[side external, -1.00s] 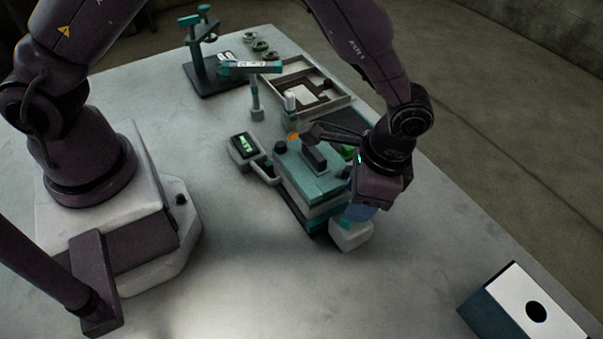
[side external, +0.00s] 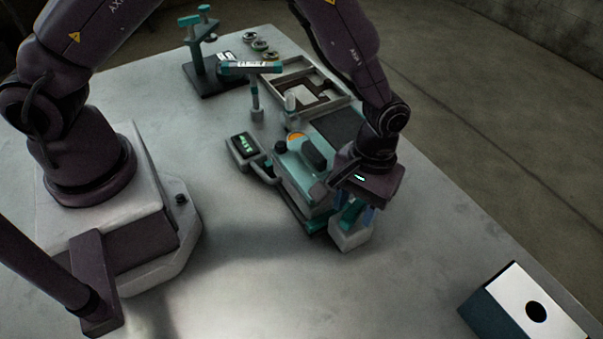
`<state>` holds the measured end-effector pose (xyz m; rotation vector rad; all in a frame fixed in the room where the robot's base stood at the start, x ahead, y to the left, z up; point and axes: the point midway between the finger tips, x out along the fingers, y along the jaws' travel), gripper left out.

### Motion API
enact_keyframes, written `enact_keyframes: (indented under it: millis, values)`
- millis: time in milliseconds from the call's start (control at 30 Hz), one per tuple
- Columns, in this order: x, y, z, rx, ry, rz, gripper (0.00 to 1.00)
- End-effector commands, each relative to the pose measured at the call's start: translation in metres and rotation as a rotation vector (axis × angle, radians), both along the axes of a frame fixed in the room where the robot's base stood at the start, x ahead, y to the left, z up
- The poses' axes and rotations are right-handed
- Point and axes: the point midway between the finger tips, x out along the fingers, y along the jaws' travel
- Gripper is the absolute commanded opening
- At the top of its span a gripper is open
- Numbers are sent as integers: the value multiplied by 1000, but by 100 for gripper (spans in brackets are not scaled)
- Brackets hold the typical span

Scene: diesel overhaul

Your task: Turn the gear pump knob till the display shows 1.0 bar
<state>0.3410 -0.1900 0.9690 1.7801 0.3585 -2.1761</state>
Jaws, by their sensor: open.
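The teal pump unit (side external: 300,178) stands mid-table with a dark upright block (side external: 314,153) on top. A small black knob (side external: 280,147) sits at its upper left corner, beside an orange disc (side external: 296,140). I cannot tell for sure which part is the pressure knob. The display box (side external: 244,149) to its left has lit green characters too small to read. My gripper (side external: 354,218) is open, pointing down at the unit's front right end, just above a pale block (side external: 350,236). My wrist partly hides that end, and contact cannot be told.
Behind the pump are a dark mat (side external: 338,126), a partitioned tray (side external: 322,83) and a teal-topped post (side external: 256,100). A teal stand (side external: 198,58) and several small rings (side external: 259,45) are at the back. A white-faced box (side external: 531,312) is front right. The front table is clear.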

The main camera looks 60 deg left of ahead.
Motion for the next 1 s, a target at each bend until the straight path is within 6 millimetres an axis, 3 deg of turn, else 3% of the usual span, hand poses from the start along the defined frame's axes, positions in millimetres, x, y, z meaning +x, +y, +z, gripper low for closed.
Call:
enact_keyframes:
  millis: [100, 133, 300, 467, 700, 1000]
  values:
    - [0, 0, 0, 0, 0, -1, 45]
    - [0, 0, 0, 0, 0, -1, 40]
    - [0, 0, 0, 0, 0, -2, 1]
    - [0, -1, 0, 0, 0, -40, 0]
    - [0, -3, 1, 0, 2, -382, 0]
    - [0, -3, 1, 0, 2, -423, 0]
